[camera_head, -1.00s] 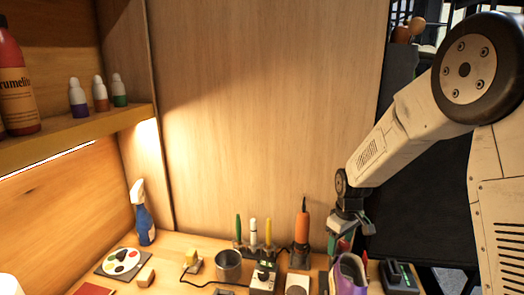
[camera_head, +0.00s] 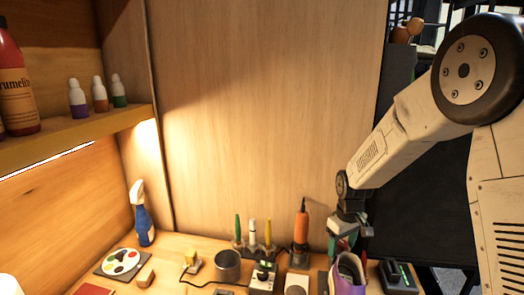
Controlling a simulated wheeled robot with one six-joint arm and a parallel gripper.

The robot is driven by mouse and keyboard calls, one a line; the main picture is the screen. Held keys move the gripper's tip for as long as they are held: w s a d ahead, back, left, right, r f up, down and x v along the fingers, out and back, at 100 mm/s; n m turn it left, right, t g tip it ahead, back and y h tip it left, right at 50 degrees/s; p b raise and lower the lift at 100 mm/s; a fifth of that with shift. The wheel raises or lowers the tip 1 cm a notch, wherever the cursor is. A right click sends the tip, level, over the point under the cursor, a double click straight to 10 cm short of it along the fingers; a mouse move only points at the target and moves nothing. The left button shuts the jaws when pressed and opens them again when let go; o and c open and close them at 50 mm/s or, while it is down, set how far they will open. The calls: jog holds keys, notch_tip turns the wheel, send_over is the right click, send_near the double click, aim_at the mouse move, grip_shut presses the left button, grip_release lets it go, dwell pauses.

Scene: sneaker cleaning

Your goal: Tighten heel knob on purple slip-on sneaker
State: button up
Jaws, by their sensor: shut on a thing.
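The knob itself is too small and hidden by the gripper and the shoe to make out.
Left of the sneaker are an orange-handled tool (camera_head: 301,227) in a stand, a metal cup (camera_head: 228,264) and several upright pens. A dark device with green lights (camera_head: 398,275) sits close on the right. A blue spray bottle (camera_head: 143,217) stands far left.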

jog(key=shift+w+d+m, duration=0.1)
jog(key=shift+d+m, duration=0.1)
jog(key=shift+m, duration=0.3)
jog(key=shift+w, duration=0.1)
jog(key=shift+w+a+r, duration=0.1)
jog(key=shift+c, duration=0.3)
jog(key=shift+m, duration=1.1)
jog(key=shift+c, duration=1.3)
jog(key=shift+m, duration=0.9)
jog(key=shift+c, duration=0.8)
jog(key=shift+o, duration=0.2)
jog(key=m, duration=0.4)
jog(key=shift+c, duration=0.3)
